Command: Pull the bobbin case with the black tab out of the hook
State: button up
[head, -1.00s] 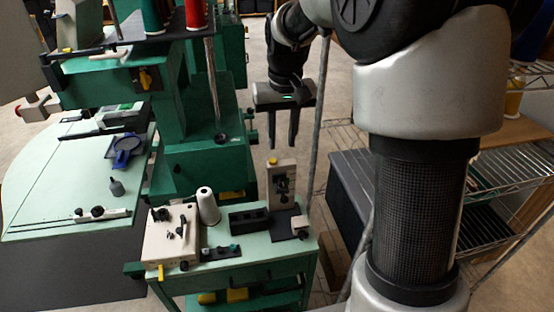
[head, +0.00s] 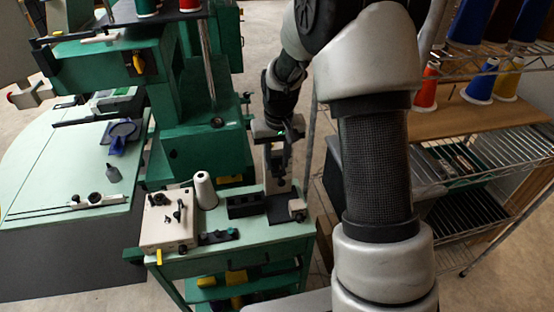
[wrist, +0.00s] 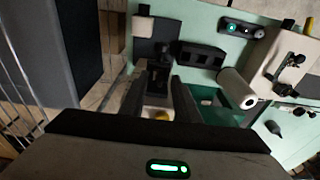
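The upright beige stand (head: 277,183) with the dark hook sits at the back right of the small green bench. My gripper (head: 279,158) is down at the stand, overlapping its upper part. In the wrist view, the gripper (wrist: 157,75) is open, its two dark fingers apart on either side of the stand's dark hook parts (wrist: 158,72). A yellow knob (wrist: 162,115) on the stand shows between the fingers, nearer the palm. The bobbin case and its black tab cannot be told apart from the dark hook, and I cannot tell whether the fingers touch anything.
A black block with slots (head: 245,205), a white thread cone (head: 205,190) and a beige box with knobs (head: 169,219) stand left of the stand. A green machine (head: 205,145) rises behind. Wire shelves with thread cones (head: 490,160) are at right.

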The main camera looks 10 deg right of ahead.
aim_at(276, 163)
grip_shut()
jog(key=shift+r+p, duration=0.95)
jog(key=shift+r, duration=0.55)
jog(key=shift+r+p, duration=1.3)
jog(key=shift+r, duration=0.75)
